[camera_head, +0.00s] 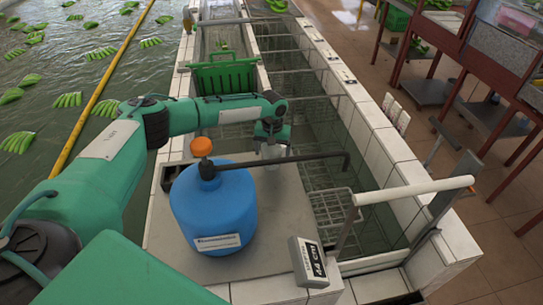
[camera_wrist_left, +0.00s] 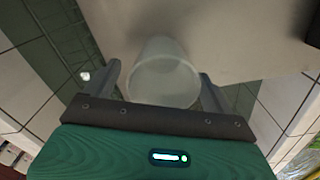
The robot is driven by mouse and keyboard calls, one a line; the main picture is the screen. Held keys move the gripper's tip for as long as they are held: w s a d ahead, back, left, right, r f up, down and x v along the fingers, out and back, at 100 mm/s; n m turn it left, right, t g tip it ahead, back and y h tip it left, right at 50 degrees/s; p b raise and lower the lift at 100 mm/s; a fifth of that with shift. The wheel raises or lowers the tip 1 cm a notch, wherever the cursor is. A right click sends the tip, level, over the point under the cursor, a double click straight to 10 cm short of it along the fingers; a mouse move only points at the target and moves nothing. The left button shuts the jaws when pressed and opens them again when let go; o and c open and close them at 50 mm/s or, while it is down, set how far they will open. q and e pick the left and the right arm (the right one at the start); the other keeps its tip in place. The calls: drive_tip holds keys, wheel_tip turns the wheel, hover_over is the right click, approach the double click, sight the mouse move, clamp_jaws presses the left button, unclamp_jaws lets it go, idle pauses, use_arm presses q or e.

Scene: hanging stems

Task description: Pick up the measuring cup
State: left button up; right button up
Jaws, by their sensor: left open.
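The measuring cup is a translucent, whitish cup (camera_wrist_left: 163,82) standing on the grey slab in the left wrist view. It lies between the two fingers of my left gripper (camera_wrist_left: 160,76), which is open with a gap to the cup on both sides. In the head view my left gripper (camera_head: 273,145) points down just behind the blue tank, over the far part of the slab. The cup shows only as a small pale patch (camera_head: 272,153) under it, mostly hidden by the gripper. My right gripper is in neither view.
A blue tank (camera_head: 213,215) with an orange knob and a dark spout pipe (camera_head: 310,157) stands close to the gripper. A scale-like display (camera_head: 308,262) sits at the slab's front right (camera_head: 275,215). A green crate (camera_head: 224,77) stands behind. Water troughs lie left and right.

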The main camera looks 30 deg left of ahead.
use_arm(q)
drive_tip(key=shift+s+a+f+p, duration=0.15)
drive_tip(key=shift+f+p, duration=0.55)
drive_tip(key=shift+f, duration=1.25)
drive_tip(key=c, duration=1.1)
